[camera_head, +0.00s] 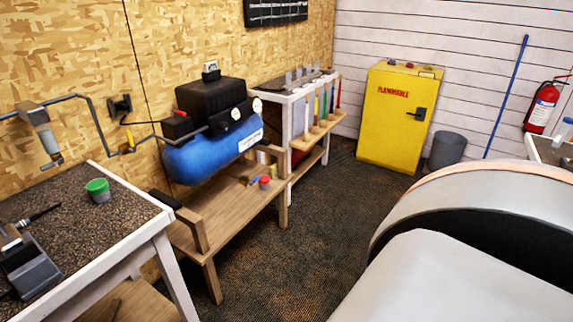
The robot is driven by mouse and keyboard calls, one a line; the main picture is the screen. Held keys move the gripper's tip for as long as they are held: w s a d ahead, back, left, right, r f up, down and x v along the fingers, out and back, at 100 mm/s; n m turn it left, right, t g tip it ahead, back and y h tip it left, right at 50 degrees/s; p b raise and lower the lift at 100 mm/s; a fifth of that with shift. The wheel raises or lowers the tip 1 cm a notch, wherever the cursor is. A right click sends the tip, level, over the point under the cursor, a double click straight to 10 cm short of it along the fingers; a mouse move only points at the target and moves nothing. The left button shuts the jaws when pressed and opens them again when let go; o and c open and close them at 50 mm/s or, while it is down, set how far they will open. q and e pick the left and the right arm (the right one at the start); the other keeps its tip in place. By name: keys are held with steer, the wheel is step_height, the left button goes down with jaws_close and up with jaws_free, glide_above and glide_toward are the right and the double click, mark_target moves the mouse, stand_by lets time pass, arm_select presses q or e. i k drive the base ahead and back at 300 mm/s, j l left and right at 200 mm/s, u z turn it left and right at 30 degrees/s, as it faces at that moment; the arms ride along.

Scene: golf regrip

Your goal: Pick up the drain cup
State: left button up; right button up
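Two small cups show, and I cannot tell for sure which one is the drain cup. A cup with a red top (264,182) stands on the low wooden bench (222,222), to the right of and below the blue compressor (215,150). A grey cup with a green top (97,190) stands on the dark speckled worktop (90,232) at the left. Both look upright. Neither of my grippers is in view.
Small blue and yellow items lie beside the red-topped cup. A white-framed bench (300,95) with upright coloured clubs stands behind. A yellow flammables cabinet (398,125) and a grey bin (447,150) stand at the back. The dark carpet (330,215) is clear in the middle.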

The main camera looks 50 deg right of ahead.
mark_target(265, 183)
steer(key=z, duration=1.4)
steer(key=i+l+u, duration=0.1)
steer(key=i+l, duration=0.7)
steer(key=i+l+u, duration=0.15)
steer(key=i+l, duration=0.25)
steer(key=i+l+u, duration=0.1)
steer(key=i+l, duration=0.6)
steer(key=l, duration=0.2)
steer(key=i+l+u, duration=0.15)
steer(key=i+l, duration=0.2)
steer(key=l, duration=0.15)
steer(key=i+l+u, duration=0.1)
steer(key=i+l, duration=0.25)
steer(key=l, duration=0.15)
steer(key=i+l, duration=0.3)
steer(key=l, duration=0.25)
steer(key=u, duration=0.05)
